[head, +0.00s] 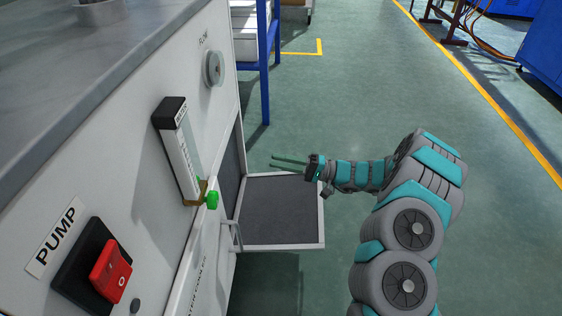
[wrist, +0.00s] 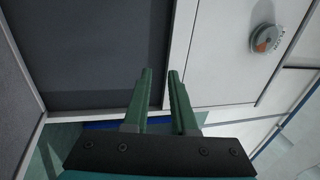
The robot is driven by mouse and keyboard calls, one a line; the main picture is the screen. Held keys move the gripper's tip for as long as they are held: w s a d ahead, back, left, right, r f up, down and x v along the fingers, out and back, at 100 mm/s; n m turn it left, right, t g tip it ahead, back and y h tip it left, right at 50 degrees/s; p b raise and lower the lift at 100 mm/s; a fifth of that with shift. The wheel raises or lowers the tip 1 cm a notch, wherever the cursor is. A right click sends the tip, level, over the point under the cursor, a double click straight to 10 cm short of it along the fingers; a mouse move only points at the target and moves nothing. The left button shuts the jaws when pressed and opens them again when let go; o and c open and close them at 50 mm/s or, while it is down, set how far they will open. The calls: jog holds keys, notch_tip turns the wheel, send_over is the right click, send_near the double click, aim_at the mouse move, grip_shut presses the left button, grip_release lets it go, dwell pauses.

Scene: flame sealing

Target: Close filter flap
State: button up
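The filter flap (head: 280,210), a dark grey panel with a pale frame, stands open and swung out from the white cabinet. A dark recessed area (head: 232,165) shows in the cabinet front behind it. My gripper (head: 273,160) is beyond the flap's far edge, its green fingers pointing toward the cabinet. In the wrist view my gripper (wrist: 160,72) has its fingers a little apart, with nothing between them. They overlap the dark panel (wrist: 90,50) and the pale cabinet wall in that view. A grey panel at the left edge (wrist: 20,90) looks like the flap. I cannot tell any contact.
The cabinet front carries a red pump switch (head: 110,273), a flow meter with a green knob (head: 178,150) and a round gauge (head: 213,68), also in the wrist view (wrist: 266,39). A blue rack (head: 263,60) stands behind.

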grip_shut()
dwell(0.9)
jog(key=shift+o, duration=1.6)
grip_release()
jog(key=v, duration=0.7)
jog(key=shift+d, duration=0.4)
jog(key=shift+f, duration=0.1)
